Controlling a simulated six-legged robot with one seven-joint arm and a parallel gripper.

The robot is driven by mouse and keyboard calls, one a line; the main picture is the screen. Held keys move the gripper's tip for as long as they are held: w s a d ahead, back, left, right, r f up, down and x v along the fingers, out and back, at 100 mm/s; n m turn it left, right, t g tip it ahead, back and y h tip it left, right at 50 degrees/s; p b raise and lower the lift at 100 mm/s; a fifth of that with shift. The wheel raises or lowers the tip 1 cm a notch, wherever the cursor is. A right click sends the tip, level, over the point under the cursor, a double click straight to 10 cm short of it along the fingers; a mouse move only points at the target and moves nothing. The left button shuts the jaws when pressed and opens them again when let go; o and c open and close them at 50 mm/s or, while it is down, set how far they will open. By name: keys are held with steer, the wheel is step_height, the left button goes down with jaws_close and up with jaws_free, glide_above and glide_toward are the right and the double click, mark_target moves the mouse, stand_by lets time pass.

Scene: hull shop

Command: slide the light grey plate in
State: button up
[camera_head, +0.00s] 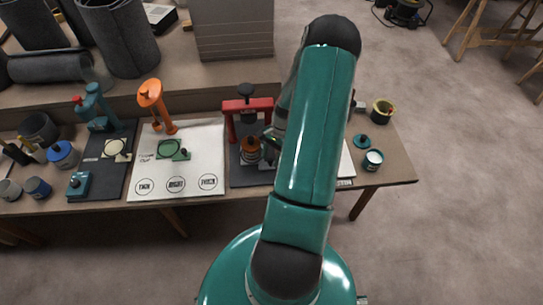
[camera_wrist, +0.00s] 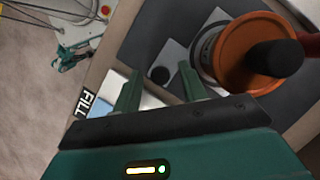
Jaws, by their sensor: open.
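I cannot tell whether the fingers touch the knob. In the head view my arm hides the plate and most of my gripper.
A white board with green pieces (camera_head: 176,186) and a dark mat with teal tools (camera_head: 104,160) lie left of the red frame. A teal-and-white tin (camera_head: 373,160) and an olive pot (camera_head: 382,110) stand at the right. A "FILL" label (camera_wrist: 86,104) marks the near edge.

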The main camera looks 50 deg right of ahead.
steer(key=v, duration=1.3)
steer(key=shift+r, duration=0.4)
